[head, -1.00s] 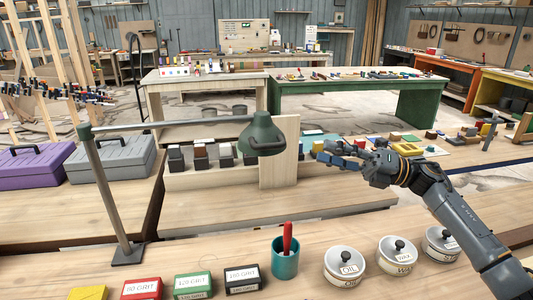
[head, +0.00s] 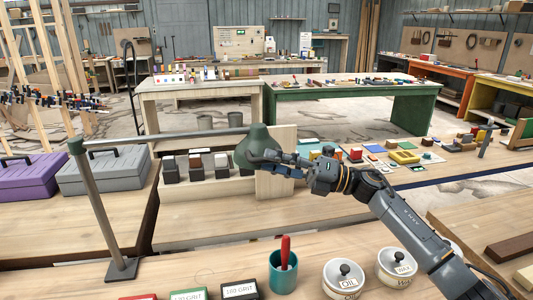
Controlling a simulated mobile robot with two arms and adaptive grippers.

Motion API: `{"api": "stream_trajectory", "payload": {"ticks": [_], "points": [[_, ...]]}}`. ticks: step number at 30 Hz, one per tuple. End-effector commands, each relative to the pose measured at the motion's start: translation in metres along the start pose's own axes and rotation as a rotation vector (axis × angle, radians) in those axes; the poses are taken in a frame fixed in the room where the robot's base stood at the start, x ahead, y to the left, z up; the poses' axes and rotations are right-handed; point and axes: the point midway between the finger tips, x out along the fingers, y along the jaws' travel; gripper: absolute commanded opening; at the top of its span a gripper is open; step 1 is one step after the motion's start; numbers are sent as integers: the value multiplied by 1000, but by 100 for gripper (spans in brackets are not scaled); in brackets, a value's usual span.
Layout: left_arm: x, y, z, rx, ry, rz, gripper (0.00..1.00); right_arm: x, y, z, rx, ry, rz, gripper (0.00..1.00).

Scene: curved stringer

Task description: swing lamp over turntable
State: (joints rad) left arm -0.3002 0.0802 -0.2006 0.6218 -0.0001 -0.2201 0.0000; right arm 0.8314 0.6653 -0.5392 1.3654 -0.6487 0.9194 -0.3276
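The lamp stands on the front bench, with a grey post (head: 98,205), a long horizontal arm (head: 165,137) and a green shade (head: 254,143) at the arm's right end. My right gripper (head: 273,161) is at the right side of the shade, its fingers overlapping the shade's lower right edge in the head view. I cannot tell whether the fingers touch or grip the shade. I cannot make out a turntable. My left gripper is not in view.
A teal cup (head: 283,275) with a red-handled tool, lidded jars (head: 343,280) and grit boxes (head: 240,289) line the front bench. An upright wooden panel (head: 285,139) stands behind the shade, beside a row of dark-based blocks (head: 196,166). Toolboxes (head: 103,172) stand at left.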

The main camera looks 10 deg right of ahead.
Motion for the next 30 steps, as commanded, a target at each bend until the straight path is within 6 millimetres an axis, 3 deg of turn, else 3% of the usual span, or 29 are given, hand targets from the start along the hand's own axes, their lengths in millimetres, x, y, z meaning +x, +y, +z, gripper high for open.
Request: {"api": "stream_trajectory", "payload": {"ticks": [6, 15, 21, 30], "points": [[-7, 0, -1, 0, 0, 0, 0, 19, 0, 0, 0, 0, -1, 37], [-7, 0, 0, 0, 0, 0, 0, 21, -1, 0, 0, -1, -2, 37], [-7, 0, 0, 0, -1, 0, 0, 21, -1, 0, 0, -1, -2, 0], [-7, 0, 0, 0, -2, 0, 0, 21, -1, 0, 0, -1, -2, 0]]}}
